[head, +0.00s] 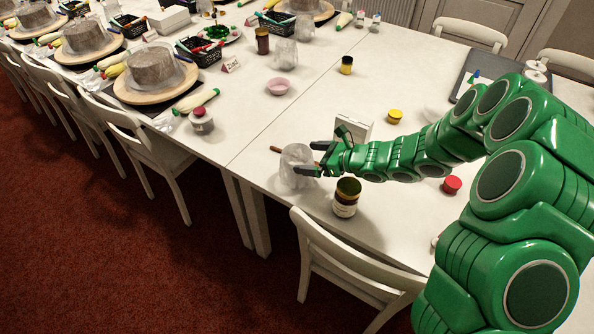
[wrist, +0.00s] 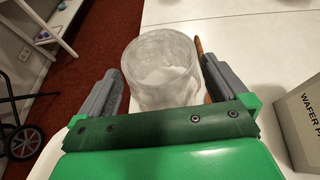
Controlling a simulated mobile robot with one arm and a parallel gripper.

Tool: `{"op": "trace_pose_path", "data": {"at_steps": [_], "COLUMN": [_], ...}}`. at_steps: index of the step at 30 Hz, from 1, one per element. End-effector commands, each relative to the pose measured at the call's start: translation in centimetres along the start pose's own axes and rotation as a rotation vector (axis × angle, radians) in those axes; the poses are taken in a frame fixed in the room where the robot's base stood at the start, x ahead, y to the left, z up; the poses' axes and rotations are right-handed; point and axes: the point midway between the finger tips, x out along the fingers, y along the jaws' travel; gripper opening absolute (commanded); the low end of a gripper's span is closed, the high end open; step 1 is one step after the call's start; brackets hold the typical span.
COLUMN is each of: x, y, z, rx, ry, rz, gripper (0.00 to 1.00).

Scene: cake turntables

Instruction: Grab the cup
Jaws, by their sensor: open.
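A clear, frosted-looking cup (head: 297,167) stands on the white table near its front edge. In the wrist view the cup (wrist: 163,68) is between the two grey fingers of my gripper (wrist: 163,92). My gripper (head: 314,160) is open, with one finger on each side of the cup. A small gap shows at the left finger; on the right, a brown stick-like thing shows by the finger, and I cannot tell whether that finger touches the cup. The cup's lower part is hidden by the gripper in the wrist view.
A white box (head: 353,129) is just behind my gripper, and a pink bowl (head: 282,87) is farther back. A white chair (head: 350,262) stands at the front edge.

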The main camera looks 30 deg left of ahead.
Motion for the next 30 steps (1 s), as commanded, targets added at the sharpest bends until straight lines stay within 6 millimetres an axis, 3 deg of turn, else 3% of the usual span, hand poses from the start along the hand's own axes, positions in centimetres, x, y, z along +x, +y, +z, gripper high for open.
{"op": "trace_pose_path", "data": {"at_steps": [9,21,30], "x": [4.0,4.8,4.8], "y": [0.3,0.1,0.1], "z": [0.1,0.2,0.2], "rx": [0.001,0.001,0.0], "ry": [0.002,0.0,0.0], "rz": [0.005,0.001,0.001], "gripper": [1.0,0.98,0.53]}}
